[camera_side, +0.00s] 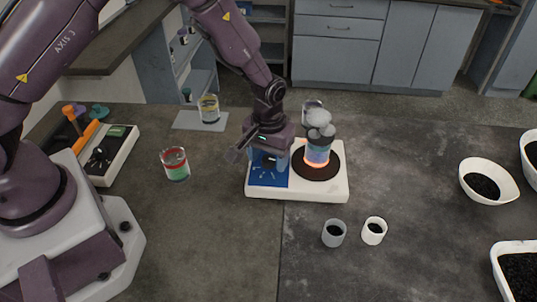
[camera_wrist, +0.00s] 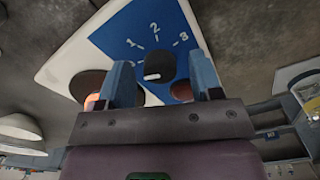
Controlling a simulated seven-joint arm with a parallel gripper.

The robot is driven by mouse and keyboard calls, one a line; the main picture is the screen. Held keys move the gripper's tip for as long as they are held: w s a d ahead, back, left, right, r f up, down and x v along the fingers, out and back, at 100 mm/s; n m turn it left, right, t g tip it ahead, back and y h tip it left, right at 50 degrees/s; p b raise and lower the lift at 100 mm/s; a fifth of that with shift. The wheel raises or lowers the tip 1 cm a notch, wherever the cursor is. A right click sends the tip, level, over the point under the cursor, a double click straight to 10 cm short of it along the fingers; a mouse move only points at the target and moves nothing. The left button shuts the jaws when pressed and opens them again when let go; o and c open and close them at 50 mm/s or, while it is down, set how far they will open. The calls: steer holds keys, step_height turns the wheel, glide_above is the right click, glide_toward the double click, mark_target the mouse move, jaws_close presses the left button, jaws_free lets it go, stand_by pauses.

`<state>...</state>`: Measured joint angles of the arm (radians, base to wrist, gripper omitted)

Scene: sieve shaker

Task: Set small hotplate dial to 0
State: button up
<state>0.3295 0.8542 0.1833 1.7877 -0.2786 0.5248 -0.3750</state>
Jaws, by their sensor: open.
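The small hotplate (camera_side: 320,192) is white with a blue dial panel (camera_side: 268,180) on its left part and a dark round plate on its right. In the wrist view, a dark dial (camera_wrist: 160,63) sits on the blue panel below the printed 1, 2 and 3. A white mark shows on its lower left; no 0 is visible, and I cannot tell its exact setting. My gripper (camera_wrist: 159,62) is open, its blue fingers at either side of the dial in the picture; contact cannot be told. In the side view, my gripper (camera_side: 269,157) is low over the panel and hides the dial.
A beaker (camera_side: 317,151) stands on the plate, glowing orange at its base, with grey vapour above. A red-and-green beaker (camera_side: 175,166) stands left. Two small cups (camera_side: 334,232) (camera_side: 374,231) stand in front. Bowls of dark grains (camera_side: 489,182) are at right.

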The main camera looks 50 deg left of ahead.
mark_target(266, 159)
step_height(266, 159, up, 13)
stand_by(0.4)
steer(key=s+a+r+m+t, duration=0.2)
steer(key=s+a+r, duration=0.1)
steer(key=s+r, duration=0.5)
steer(key=s+a+r+m+t, duration=0.2)
steer(key=s+a+r+t, duration=0.1)
steer(key=s+r, duration=0.6)
steer(key=s+a, duration=0.1)
steer(key=s, duration=0.3)
steer(key=shift+a+m+t, duration=0.25)
steer(key=shift+m+t, duration=0.05)
steer(key=shift+m, duration=0.1)
